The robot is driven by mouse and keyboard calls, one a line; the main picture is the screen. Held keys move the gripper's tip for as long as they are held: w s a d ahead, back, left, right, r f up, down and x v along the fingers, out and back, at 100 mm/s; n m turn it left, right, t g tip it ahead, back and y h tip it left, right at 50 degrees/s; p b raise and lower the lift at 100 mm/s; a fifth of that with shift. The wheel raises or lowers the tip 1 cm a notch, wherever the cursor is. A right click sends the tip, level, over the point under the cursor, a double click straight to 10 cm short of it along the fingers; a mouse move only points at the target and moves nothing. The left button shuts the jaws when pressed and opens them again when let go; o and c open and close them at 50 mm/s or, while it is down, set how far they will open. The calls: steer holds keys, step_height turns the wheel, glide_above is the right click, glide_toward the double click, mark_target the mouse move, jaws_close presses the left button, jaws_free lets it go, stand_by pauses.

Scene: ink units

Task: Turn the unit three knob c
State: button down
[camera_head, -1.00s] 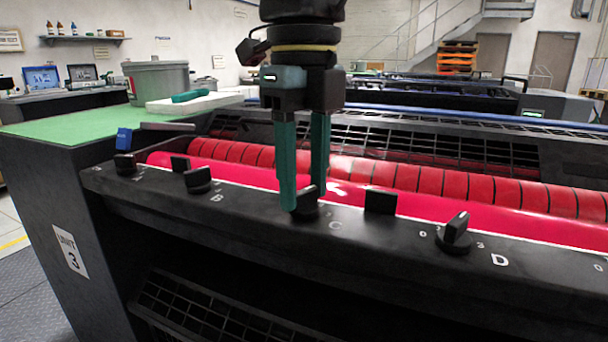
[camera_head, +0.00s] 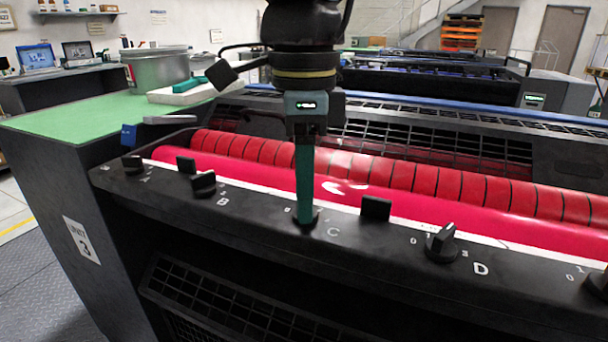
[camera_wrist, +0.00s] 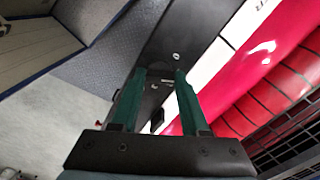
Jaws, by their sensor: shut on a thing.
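Knob C (camera_head: 316,217) sits on the black front rail of the unit labelled 3, just left of the printed C. Its grip is hidden by my gripper; only a bit of its dark base shows. My gripper (camera_head: 305,217) points straight down and is shut on the knob. In the head view its green fingers line up one behind the other. In the wrist view both fingers (camera_wrist: 160,72) show with a gap between them, and the knob between the tips is hard to make out.
Knob B (camera_head: 204,184) stands to the left and knob D (camera_head: 441,243) to the right on the same rail. A black upright block (camera_head: 376,208) stands close right of my gripper. Red rollers (camera_head: 420,185) run just behind the rail.

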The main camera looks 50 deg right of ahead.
steer(key=n+p, duration=0.1)
steer(key=n, duration=0.3)
steer(key=shift+r+n, duration=0.1)
steer(key=shift+n, duration=0.2)
steer(key=shift+n+p, duration=0.75)
steer(key=shift+n, duration=1.75)
steer(key=shift+c, duration=2)
jaws_free()
step_height(320, 180, up, 11)
steer(key=shift+f, duration=0.2)
